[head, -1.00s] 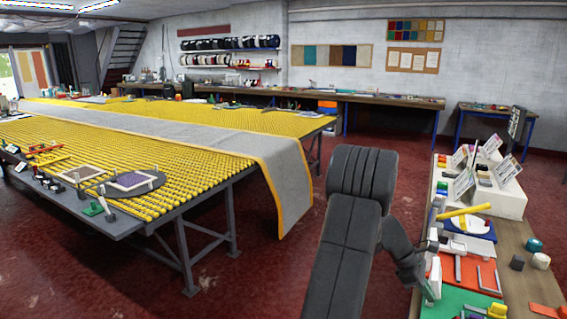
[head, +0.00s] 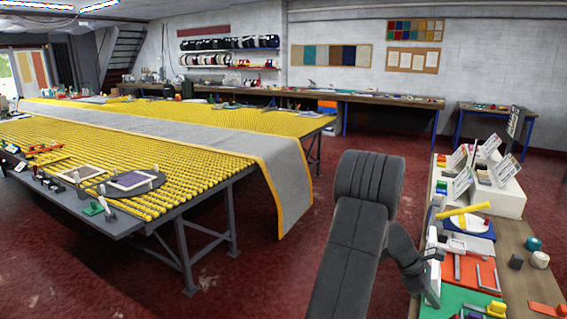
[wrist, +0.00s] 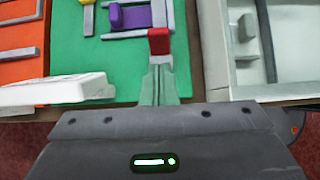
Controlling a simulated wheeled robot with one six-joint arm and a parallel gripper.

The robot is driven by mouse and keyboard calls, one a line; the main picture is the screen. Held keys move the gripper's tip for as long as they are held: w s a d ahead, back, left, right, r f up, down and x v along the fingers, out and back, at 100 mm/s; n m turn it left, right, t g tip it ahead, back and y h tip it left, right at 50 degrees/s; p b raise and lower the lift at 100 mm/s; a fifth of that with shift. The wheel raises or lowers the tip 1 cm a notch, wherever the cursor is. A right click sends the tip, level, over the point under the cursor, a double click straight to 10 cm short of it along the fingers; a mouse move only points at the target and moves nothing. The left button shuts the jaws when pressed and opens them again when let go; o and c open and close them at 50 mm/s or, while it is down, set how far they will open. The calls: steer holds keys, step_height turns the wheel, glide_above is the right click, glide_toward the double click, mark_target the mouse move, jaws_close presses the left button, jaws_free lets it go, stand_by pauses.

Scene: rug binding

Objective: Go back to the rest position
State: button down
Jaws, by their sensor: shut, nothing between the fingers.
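My gripper (head: 433,282) is at the left edge of the workbench on the right in the head view, over the side of the green mat. In the wrist view my gripper (wrist: 160,72) has its two fingers together and points toward the green mat (wrist: 125,75). A red block (wrist: 159,41) shows just past the fingertips. I cannot tell whether the tips touch it. My dark arm rises from the bottom of the head view and bends down toward the bench.
The workbench (head: 520,262) holds an orange mat (head: 466,271), a yellow bar (head: 463,210) and a white display stand (head: 507,200). A pale grey tray (wrist: 286,84) lies right of the fingers in the wrist view. A long table with a grey rug (head: 280,170) stands left; red floor lies between.

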steer(key=shift+b+x, duration=0.5)
steer(key=shift+x, duration=0.5)
steer(key=shift+s+a+f+g+h+b, duration=0.1)
steer(key=shift+s+f+g+h+b, duration=0.2)
steer(key=shift+b, duration=0.15)
steer(key=shift+w+a+f+g+h+b, duration=0.35)
steer(key=shift+f+h+b, duration=0.2)
steer(key=shift+b, duration=0.3)
steer(key=shift+a+f+g+h+b, duration=0.1)
steer(key=shift+f+g+h+b, duration=0.25)
steer(key=shift+f+h+b, duration=0.35)
steer(key=w+a+f+h+b, duration=0.1)
steer(key=h+b, duration=0.1)
steer(key=b, duration=0.1)
steer(key=shift+a+g+b, duration=0.1)
steer(key=shift+g+b, duration=0.25)
steer(key=shift+g, duration=0.05)
steer(key=a+f+b+v, duration=0.1)
steer(key=f+v, duration=0.1)
steer(key=v, duration=1.1)
steer(key=shift+f, duration=0.2)
